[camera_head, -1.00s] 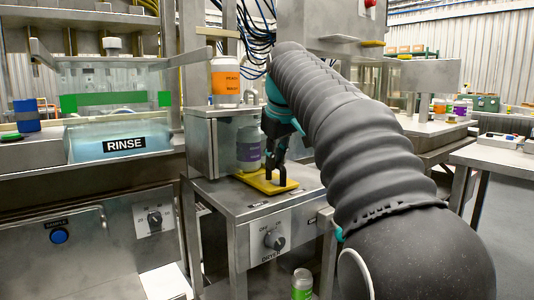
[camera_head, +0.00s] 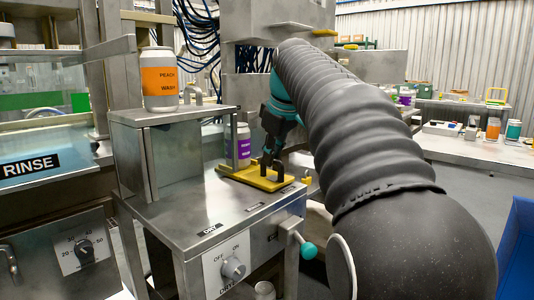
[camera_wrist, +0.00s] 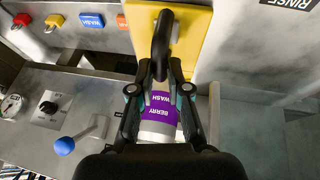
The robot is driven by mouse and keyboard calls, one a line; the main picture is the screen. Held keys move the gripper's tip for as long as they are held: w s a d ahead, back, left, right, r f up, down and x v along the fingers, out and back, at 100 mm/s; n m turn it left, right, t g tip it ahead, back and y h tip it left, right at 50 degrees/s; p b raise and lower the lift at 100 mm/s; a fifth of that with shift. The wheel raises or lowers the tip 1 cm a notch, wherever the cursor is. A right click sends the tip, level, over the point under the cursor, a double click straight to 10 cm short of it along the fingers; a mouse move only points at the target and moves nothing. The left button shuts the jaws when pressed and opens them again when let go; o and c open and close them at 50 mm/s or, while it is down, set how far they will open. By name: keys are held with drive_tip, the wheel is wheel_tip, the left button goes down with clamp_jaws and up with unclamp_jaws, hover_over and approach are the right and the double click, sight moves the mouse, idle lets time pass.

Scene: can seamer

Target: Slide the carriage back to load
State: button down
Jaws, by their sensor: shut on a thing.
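The yellow carriage plate (camera_head: 238,175) lies on the steel dryer stand, beside the box-like housing, and also shows in the wrist view (camera_wrist: 196,40). A black upright handle (camera_wrist: 162,42) rises from it. My gripper (camera_head: 270,158) is down at the plate; in the wrist view its fingers (camera_wrist: 160,72) are closed at the handle. A can with a purple BERRY WASH label (camera_head: 243,145) stands close behind the gripper, its left side partly hidden by the housing. It also shows below the fingers in the wrist view (camera_wrist: 157,125).
The steel housing (camera_head: 165,145) carries a PEACH WASH can (camera_head: 160,82) on top. A dial (camera_head: 233,267) and teal-knobbed lever (camera_head: 308,250) are on the stand's front. The rinse tank (camera_head: 35,165) is at left. A blue bin (camera_head: 515,245) stands at lower right.

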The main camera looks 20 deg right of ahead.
drive_tip(key=shift+w+d+r, duration=0.1)
drive_tip(key=shift+d, duration=0.05)
drive_tip(key=c, duration=1.1)
unclamp_jaws()
drive_tip(key=shift+d, duration=0.2)
drive_tip(key=shift+c, duration=0.2)
drive_tip(key=shift+a, duration=0.1)
drive_tip(key=v, duration=1.2)
drive_tip(key=s+a+f+m, duration=0.2)
drive_tip(key=s+f, duration=0.5)
drive_tip(key=f, duration=0.5)
drive_tip(key=s+a+f+m, duration=0.2)
drive_tip(key=s+a+f, duration=0.3)
drive_tip(key=f, duration=0.7)
drive_tip(key=s+a+f+m, duration=0.2)
drive_tip(key=s+a+f, duration=0.1)
drive_tip(key=s+f, duration=0.6)
wheel_tip(320, 180, down, 3)
drive_tip(key=shift+s+a+f+t, duration=0.1)
drive_tip(key=shift+s+a+t, duration=0.2)
drive_tip(key=shift+s+a, duration=0.1)
